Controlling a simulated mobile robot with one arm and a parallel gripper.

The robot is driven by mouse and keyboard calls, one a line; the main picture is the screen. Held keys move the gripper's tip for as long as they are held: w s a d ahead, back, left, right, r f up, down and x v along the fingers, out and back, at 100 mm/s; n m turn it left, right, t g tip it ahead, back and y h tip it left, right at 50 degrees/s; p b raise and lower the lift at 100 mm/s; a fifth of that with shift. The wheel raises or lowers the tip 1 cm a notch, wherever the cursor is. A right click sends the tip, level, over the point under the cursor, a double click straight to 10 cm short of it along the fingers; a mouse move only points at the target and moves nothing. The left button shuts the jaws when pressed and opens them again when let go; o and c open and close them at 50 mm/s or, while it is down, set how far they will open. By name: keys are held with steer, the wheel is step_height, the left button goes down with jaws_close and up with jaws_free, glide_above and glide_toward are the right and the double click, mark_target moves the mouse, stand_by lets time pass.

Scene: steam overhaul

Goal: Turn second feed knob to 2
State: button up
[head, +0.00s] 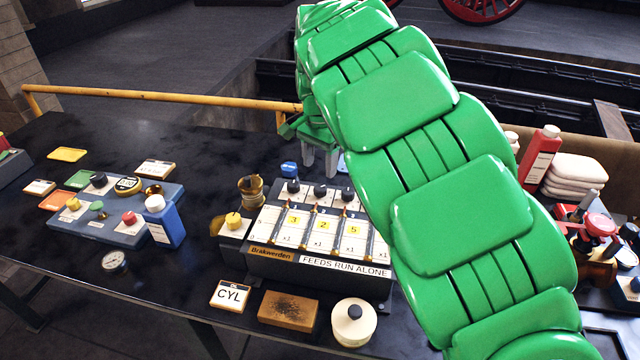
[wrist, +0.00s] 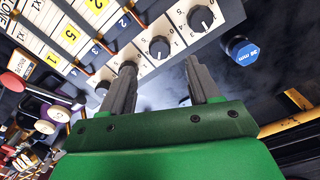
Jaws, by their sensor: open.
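The feed box (head: 318,235) is a dark box with white feed strips, yellow number squares and a row of black knobs along its back edge. In the wrist view, the second feed knob (wrist: 160,48) is black on a white dial with printed digits, beside the first knob (wrist: 202,18). Its exact setting is too small to read. My gripper (head: 320,168) is open and empty behind the box in the head view. In the wrist view, my gripper (wrist: 160,74) has its fingers apart, with the second knob ahead between them. The left finger overlaps the third knob.
A blue cap-like piece (head: 289,169) stands behind the box. A brass cup (head: 251,189) is left of it. A CYL card (head: 230,295), a brown block (head: 288,308) and a cream round pot (head: 354,323) lie in front. My arm hides the box's right side.

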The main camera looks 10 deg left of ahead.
mark_target(321, 188)
steer(key=shift+f, duration=3.55)
steer(key=c, duration=1)
steer(key=shift+c, duration=0.2)
steer(key=shift+n, duration=0.4)
steer(key=n, duration=0.3)
steer(key=shift+n, duration=0.3)
steer(key=n, duration=0.4)
steer(key=shift+d+n, duration=0.1)
steer(key=shift+n, duration=0.3)
